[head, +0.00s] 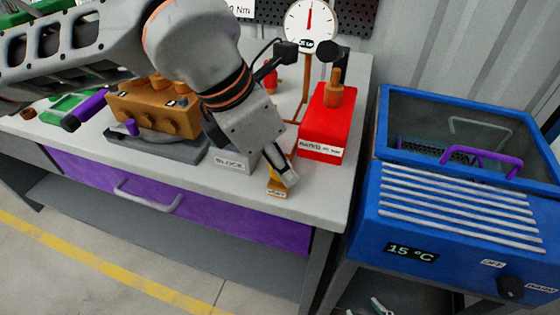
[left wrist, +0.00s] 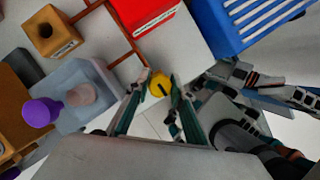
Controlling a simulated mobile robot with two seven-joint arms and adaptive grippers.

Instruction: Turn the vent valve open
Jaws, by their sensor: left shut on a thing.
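The vent valve shows as a round yellow knob with a dark slot (left wrist: 160,85) in the left wrist view. In the head view its yellow body (head: 275,186) is at the front edge of the bench, mostly covered by my gripper. My left gripper (head: 286,176) points down over it, its fingers shut on the knob from both sides. In the left wrist view the two fingertips lie left and right of the knob. Part of my right gripper (head: 378,306) shows low at the bottom of the head view; its jaws are unclear.
A red block (head: 318,125) stands just behind the valve, below a round gauge (head: 311,22). A blue cooling box (head: 450,212) stands right of the bench.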

